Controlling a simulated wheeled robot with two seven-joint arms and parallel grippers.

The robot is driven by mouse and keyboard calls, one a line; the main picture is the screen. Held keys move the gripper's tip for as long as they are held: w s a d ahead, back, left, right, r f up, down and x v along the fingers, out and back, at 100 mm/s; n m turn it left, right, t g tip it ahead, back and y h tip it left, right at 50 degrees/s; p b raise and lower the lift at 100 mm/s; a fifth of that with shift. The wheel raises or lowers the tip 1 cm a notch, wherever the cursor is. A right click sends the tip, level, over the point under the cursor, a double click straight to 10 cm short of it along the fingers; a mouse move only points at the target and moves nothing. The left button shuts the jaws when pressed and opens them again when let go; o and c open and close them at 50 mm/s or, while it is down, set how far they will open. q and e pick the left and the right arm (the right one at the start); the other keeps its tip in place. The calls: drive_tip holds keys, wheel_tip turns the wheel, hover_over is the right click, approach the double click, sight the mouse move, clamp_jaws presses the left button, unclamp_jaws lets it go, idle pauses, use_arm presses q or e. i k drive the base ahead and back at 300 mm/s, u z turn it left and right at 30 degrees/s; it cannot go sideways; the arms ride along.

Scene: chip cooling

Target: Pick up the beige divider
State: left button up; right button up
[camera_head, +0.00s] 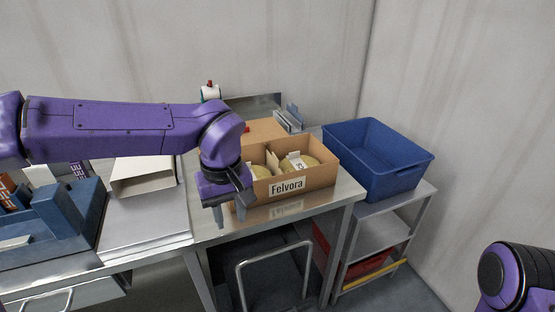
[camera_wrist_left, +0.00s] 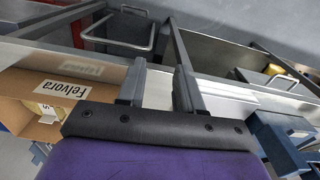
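A flat tan piece (camera_head: 262,129) lies behind the cardboard box marked Felvora (camera_head: 318,180) in the head view. It may be the beige divider, but the box and my left arm partly cover it, so I cannot tell. My left gripper (camera_head: 230,214) points down just left of the box, above the front of the metal table. In the left wrist view its two fingers (camera_wrist_left: 160,88) are apart with nothing between them. The box also shows at the left of that view (camera_wrist_left: 45,105). Only part of my right arm shows; its gripper is out of view.
The open box holds round yellowish items and white pieces. A blue bin (camera_head: 412,182) stands on a shelf cart to the right. A whitish open carton (camera_head: 145,184) and a blue holder (camera_head: 90,215) are at the left. A red-and-white container (camera_head: 210,93) stands behind.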

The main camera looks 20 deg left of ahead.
sight(272, 162)
drive_tip(key=i, duration=1.15)
drive_tip(key=z, duration=0.05)
